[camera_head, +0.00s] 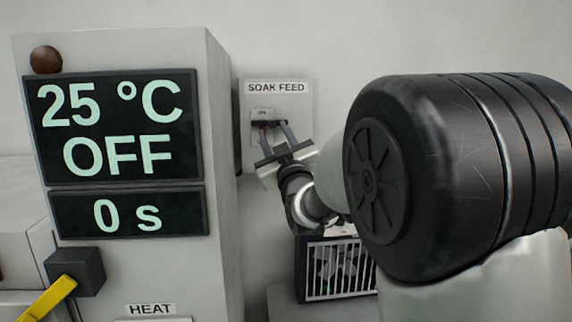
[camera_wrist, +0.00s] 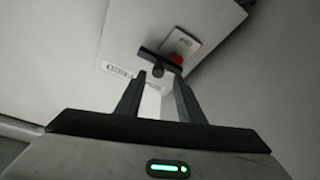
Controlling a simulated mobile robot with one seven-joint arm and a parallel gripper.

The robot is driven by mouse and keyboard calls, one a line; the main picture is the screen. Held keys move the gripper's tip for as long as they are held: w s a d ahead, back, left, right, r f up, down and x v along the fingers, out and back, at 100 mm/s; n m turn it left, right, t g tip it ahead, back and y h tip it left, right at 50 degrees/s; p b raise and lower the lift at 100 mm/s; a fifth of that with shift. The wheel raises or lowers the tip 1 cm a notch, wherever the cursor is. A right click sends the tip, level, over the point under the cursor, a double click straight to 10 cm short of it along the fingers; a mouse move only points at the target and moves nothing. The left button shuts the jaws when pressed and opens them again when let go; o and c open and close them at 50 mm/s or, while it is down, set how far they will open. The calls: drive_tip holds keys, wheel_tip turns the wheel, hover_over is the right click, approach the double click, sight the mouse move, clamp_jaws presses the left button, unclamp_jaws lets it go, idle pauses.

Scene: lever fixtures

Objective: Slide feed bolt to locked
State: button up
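The soak feed panel (camera_head: 303,100) is a light plate on the wall right of the big cabinet; it also shows in the wrist view (camera_wrist: 128,50). The feed bolt (camera_head: 268,124) is a short dark bar on that panel, below a small label too small to read surely. In the wrist view the dark bolt (camera_wrist: 150,56) has a round knob, with a red spot beside it. My gripper (camera_head: 276,131) is at the panel with its fingers apart. In the wrist view my gripper (camera_wrist: 156,80) has the knob between or just beyond its fingertips; contact cannot be told.
The cabinet (camera_head: 225,180) stands close left of my gripper, with a display (camera_head: 115,128) reading 25 °C OFF and 0 s. A yellow lever (camera_head: 47,299) is at lower left. A dark barred box (camera_head: 338,268) sits below my wrist.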

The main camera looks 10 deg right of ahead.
drive_tip(key=b+v, duration=0.2)
drive_tip(key=v, duration=1.2)
drive_tip(key=shift+b, duration=0.3)
drive_tip(key=shift+r, duration=0.15)
drive_tip(key=s+d+f+m+g+h+p, duration=0.1)
drive_tip(key=s+f+g, duration=0.3)
drive_tip(key=s, duration=0.4)
drive_tip(key=s+d+f+m+g+h+p, duration=0.1)
drive_tip(key=s+d+f+m+g+p, duration=0.1)
drive_tip(key=s+g, duration=0.5)
drive_tip(key=s+d+f+m+g+h+p, duration=0.1)
drive_tip(key=s+d+f+m+g+p, duration=0.1)
drive_tip(key=s, duration=0.9)
wheel_tip(320, 180, down, 5)
drive_tip(key=m+g+p, duration=0.1)
drive_tip(key=g+p, duration=0.1)
drive_tip(key=g, duration=0.1)
drive_tip(key=shift+r+m+p, duration=0.25)
drive_tip(key=shift+m+p, duration=0.05)
drive_tip(key=shift+p, duration=0.1)
drive_tip(key=shift+s+d, duration=0.1)
